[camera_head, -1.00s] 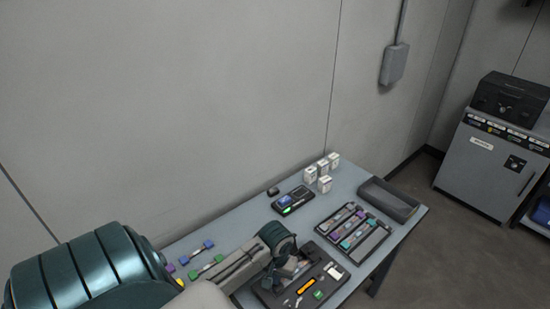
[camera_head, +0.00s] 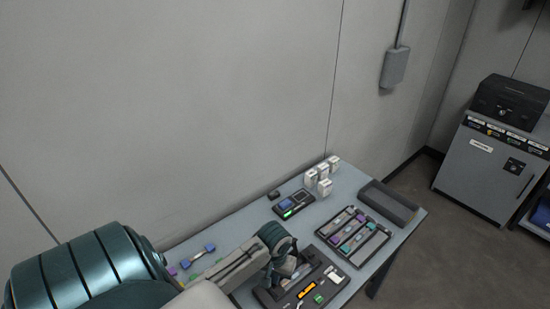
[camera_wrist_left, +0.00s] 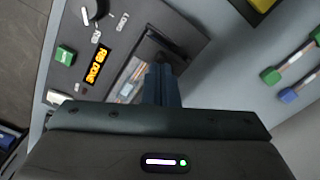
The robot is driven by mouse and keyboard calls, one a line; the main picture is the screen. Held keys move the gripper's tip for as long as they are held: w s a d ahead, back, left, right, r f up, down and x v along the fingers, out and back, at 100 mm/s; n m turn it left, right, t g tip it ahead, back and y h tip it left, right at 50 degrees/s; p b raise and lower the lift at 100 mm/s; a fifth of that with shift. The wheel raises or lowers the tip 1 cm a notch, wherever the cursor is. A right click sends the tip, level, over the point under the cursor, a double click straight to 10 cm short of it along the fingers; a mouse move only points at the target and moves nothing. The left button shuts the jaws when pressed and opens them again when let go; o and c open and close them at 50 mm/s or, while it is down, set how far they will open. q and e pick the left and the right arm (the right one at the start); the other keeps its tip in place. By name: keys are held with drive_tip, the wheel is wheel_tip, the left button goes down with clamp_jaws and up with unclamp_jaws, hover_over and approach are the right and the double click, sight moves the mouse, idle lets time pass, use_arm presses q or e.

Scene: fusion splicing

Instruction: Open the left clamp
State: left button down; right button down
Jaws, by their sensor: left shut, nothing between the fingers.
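The fusion splicer (camera_head: 334,277) is a dark box at the table's front edge, with an orange display and a green button. It also shows in the left wrist view (camera_wrist_left: 120,30), where the display reads like "RIB DONE". My left gripper (camera_head: 283,272) is over the splicer's left part, pointing down. In the left wrist view its fingers (camera_wrist_left: 160,82) are together and empty, at the recessed channel of the splicer. The left clamp is hidden behind the fingers, and I cannot tell whether they touch it. My right gripper is not in view.
Blue-ended (camera_head: 210,246) and green-ended holders lie left of my arm. A device with a green-lit screen (camera_head: 293,206), white boxes (camera_head: 324,176), a sectioned tray (camera_head: 353,237) and a dark bin (camera_head: 388,203) stand further back and right. A grey wall rises behind the table.

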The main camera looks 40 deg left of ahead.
use_arm(q)
drive_tip(key=shift+a+r, duration=0.1)
drive_tip(key=shift+r, duration=0.1)
idle(0.3)
drive_tip(key=shift+a+r+p, duration=0.25)
drive_tip(key=shift+r+p, duration=0.25)
drive_tip(key=shift+r, duration=0.15)
drive_tip(key=shift+a+r+p, duration=0.2)
drive_tip(key=shift+r+p, duration=0.25)
drive_tip(key=shift+r, duration=0.2)
drive_tip(key=shift+w+a+r, duration=0.1)
drive_tip(key=shift+a+r, duration=0.25)
drive_tip(key=shift+r, duration=0.55)
drive_tip(key=shift+a+r, duration=0.35)
drive_tip(key=shift+r, duration=0.55)
drive_tip(key=shift+w+a+r, duration=0.1)
drive_tip(key=shift+a+r, duration=0.25)
drive_tip(key=shift+r, duration=0.55)
drive_tip(key=shift+s, duration=0.1)
